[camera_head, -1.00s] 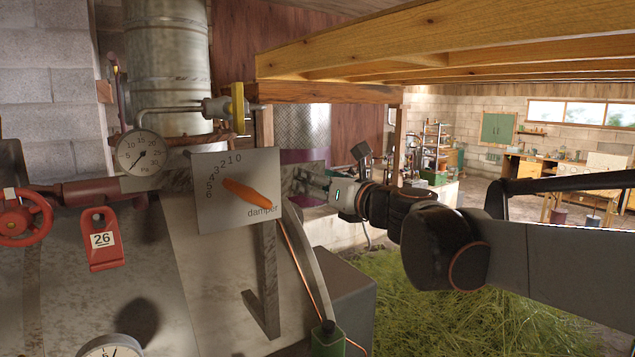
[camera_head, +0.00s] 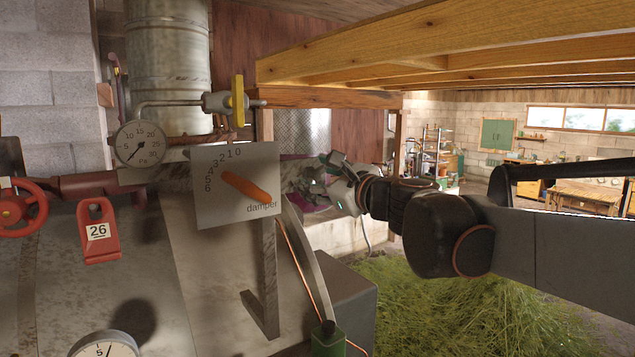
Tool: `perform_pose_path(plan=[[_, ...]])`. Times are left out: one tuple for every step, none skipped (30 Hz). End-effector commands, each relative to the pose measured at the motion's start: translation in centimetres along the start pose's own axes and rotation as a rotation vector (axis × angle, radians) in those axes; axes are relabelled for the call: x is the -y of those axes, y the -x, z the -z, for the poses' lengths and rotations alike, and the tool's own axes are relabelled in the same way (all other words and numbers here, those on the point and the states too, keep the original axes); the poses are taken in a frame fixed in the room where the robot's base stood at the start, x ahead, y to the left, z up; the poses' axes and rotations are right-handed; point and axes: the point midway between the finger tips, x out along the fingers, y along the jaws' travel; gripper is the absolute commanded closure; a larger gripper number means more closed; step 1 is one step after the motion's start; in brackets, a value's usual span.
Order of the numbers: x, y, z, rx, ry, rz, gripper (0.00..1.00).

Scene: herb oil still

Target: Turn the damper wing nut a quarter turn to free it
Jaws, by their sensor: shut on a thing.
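The damper plate (camera_head: 222,208) is a pale square with a number scale and the word "damper". An orange pointer (camera_head: 246,187) lies across it, slanting down to the right. My gripper (camera_head: 310,177) is just right of the plate, partly behind its right edge, and tilted. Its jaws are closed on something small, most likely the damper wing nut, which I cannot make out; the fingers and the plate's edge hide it.
A yellow-handled valve (camera_head: 238,101) sits above the plate. Wooden beams (camera_head: 450,45) hang overhead. Cut grass (camera_head: 440,310) lies below my arm.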

Motion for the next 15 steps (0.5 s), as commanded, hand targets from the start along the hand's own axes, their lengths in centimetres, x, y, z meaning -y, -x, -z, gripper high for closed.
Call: perform_pose_path(plan=[[0.03,-0.04,0.01,0.0,0.041,0.001,0.69],[0.03,-0.04,0.01,0.0,0.069,0.001,0.69],[0.03,-0.04,0.01,0.0,0.108,0.001,0.69],[0.03,-0.04,0.0,0.0,0.136,0.001,0.69],[0.03,-0.04,0.0,0.0,0.164,0.001,0.69],[0.03,-0.05,-0.01,0.0,0.202,0.001,0.69],[0.04,-0.05,-0.02,0.0,0.231,0.001,0.69],[0.04,-0.06,-0.03,0.0,0.259,0.001,0.69],[0.04,-0.06,-0.04,0.0,0.297,0.001,0.69],[0.04,-0.06,-0.05,0.0,0.326,0.001,0.69],[0.04,-0.06,-0.05,0.0,0.354,0.001,0.69],[0.04,-0.06,-0.06,0.0,0.392,0.001,0.69],[0.04,-0.06,-0.06,0.0,0.419,0.001,0.69],[0.04,-0.07,-0.06,0.0,0.447,0.001,0.69],[0.04,-0.07,-0.06,0.0,0.483,0.001,0.69]])
